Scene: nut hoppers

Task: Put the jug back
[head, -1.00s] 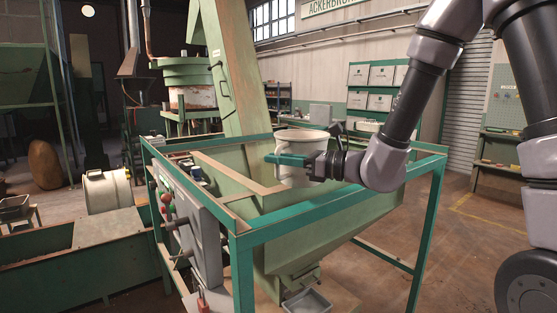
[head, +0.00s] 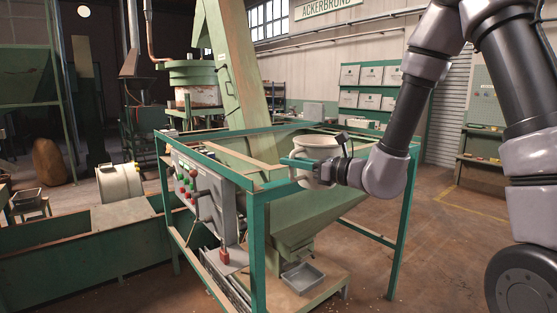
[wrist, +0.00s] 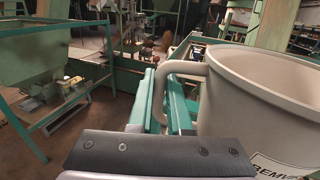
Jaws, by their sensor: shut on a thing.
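The jug (head: 318,149) is a pale grey, wide-mouthed vessel with a side handle. In the head view it is upright in front of the green hopper (head: 302,222), at about the height of the frame's top rail. My gripper (head: 296,162) is shut on the jug's handle. In the wrist view the jug (wrist: 262,95) fills the right side with part of a label showing, and its handle sits between the green fingers of my gripper (wrist: 168,98). The jug's contents cannot be seen.
A green steel frame (head: 258,240) surrounds the hopper, with a control panel (head: 205,193) on its left side. A small metal tray (head: 302,277) lies below the outlet. A shelf with boxes (head: 372,100) stands at the back. The floor at right (head: 440,240) looks clear.

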